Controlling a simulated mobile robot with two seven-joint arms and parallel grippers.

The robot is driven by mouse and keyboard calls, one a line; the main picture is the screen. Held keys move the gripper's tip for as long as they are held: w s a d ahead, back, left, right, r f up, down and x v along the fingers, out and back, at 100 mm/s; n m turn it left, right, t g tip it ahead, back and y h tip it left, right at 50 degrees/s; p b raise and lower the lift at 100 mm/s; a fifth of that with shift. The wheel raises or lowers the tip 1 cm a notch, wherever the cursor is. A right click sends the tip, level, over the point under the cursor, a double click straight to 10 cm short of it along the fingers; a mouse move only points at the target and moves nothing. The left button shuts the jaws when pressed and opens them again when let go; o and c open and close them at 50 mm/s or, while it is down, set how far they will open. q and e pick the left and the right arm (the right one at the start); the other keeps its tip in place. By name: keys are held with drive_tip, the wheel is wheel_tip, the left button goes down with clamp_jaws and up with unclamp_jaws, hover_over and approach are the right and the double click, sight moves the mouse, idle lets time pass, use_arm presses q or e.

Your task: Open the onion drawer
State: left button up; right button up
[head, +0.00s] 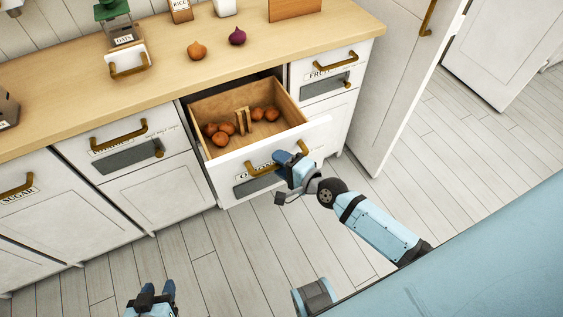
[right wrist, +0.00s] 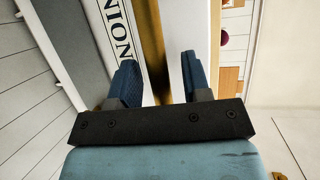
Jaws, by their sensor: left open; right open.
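The onion drawer (head: 292,136) is pulled out from the counter, with several brown onions (head: 219,132) and a wooden divider inside. Its white front carries a brass handle (head: 262,169) and a label partly hidden by my gripper. In the right wrist view the label (right wrist: 117,32) reads part of "ONION". My right gripper (head: 291,158) is at the right part of that handle. In the right wrist view the brass handle (right wrist: 153,50) runs between its two open blue fingers, with gaps visible beside it. My left gripper (head: 154,291) is open and empty, low over the floor.
Closed drawers flank it: one labelled fruit (head: 330,72) on the right, another (head: 125,143) on the left. A brown onion (head: 197,50) and a purple onion (head: 237,36) lie on the wooden counter. A tall white door (head: 400,75) stands at right. The floor in front is clear.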

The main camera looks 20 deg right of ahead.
drive_tip(key=shift+s, duration=0.1)
use_arm(q)
drive_tip(key=shift+a+f, duration=0.15)
use_arm(e)
drive_tip(key=v, duration=1.3)
drive_tip(key=shift+s+r, duration=0.2)
drive_tip(key=shift+s, duration=0.1)
use_arm(q)
drive_tip(key=shift+w, duration=0.1)
use_arm(e)
drive_tip(key=shift+d, duration=0.15)
drive_tip(key=s+a+f+n+g+h, duration=0.4)
drive_tip(key=a+f+n, duration=0.35)
drive_tip(key=n, duration=0.85)
use_arm(q)
wheel_tip(320, 180, up, 12)
drive_tip(key=p, duration=1.4)
drive_tip(key=shift+s+a, duration=0.35)
drive_tip(key=shift+a, duration=0.05)
use_arm(e)
wheel_tip(320, 180, up, 12)
drive_tip(key=s+d+n, duration=0.1)
drive_tip(key=shift+d, duration=0.2)
